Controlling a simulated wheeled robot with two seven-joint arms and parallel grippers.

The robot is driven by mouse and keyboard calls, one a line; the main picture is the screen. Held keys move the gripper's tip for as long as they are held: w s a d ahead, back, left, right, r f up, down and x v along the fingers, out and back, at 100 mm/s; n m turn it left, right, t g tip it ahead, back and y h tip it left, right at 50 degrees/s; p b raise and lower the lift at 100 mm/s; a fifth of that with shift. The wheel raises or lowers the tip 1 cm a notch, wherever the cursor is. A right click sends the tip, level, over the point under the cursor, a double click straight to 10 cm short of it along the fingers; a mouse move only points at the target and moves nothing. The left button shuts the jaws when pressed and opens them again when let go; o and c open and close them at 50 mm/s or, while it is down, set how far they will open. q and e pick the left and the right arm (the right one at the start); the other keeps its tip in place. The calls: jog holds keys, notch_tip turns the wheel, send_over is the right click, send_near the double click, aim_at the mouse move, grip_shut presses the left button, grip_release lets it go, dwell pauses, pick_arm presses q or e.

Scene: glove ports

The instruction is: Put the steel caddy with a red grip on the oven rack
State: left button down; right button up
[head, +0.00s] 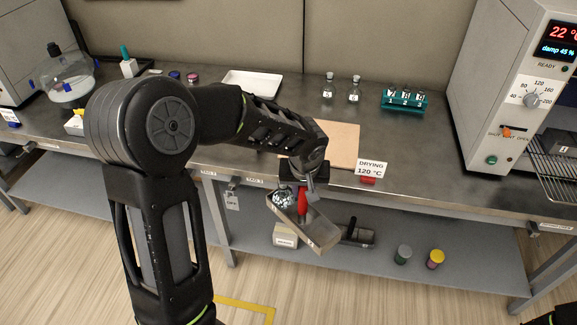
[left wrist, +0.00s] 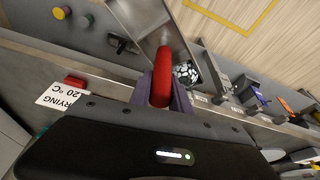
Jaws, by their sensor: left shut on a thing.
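The steel caddy (head: 322,234) hangs from my left gripper (head: 302,190) in front of the bench edge, above the lower shelf's level. Its red grip (head: 303,208) is between the fingers. One end of the caddy holds small shiny pieces (head: 281,199); the other end looks empty. In the left wrist view the fingers of my left gripper (left wrist: 162,97) close around the red grip (left wrist: 162,75), with the caddy (left wrist: 143,28) beyond. The oven rack (head: 560,168) juts out at the far right, below the oven's control panel. My right gripper is not in view.
The oven (head: 510,85) stands on the right of the bench. A "DRYING 120 °C" sign (head: 371,168) stands at the bench's front edge beside a tan board (head: 335,143). Flasks (head: 354,92) and a green vial rack (head: 404,101) stand behind. The bench between sign and oven is clear.

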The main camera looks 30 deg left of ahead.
aim_at(326, 235)
pick_arm(q)
jog(key=d+f+m, duration=0.1)
jog(key=d+f, duration=0.1)
jog(key=f, duration=0.1)
jog(key=s+d+f+m+h, duration=0.1)
jog(key=d+f+m, duration=0.1)
jog(key=d+f, duration=0.1)
jog(key=s+d+f+m, duration=0.1)
jog(key=d+f+m, duration=0.1)
jog(key=d+f, duration=0.1)
jog(key=shift+d+f+h, duration=0.2)
jog(key=shift+f+h, duration=0.1)
jog(key=shift+f, duration=0.6)
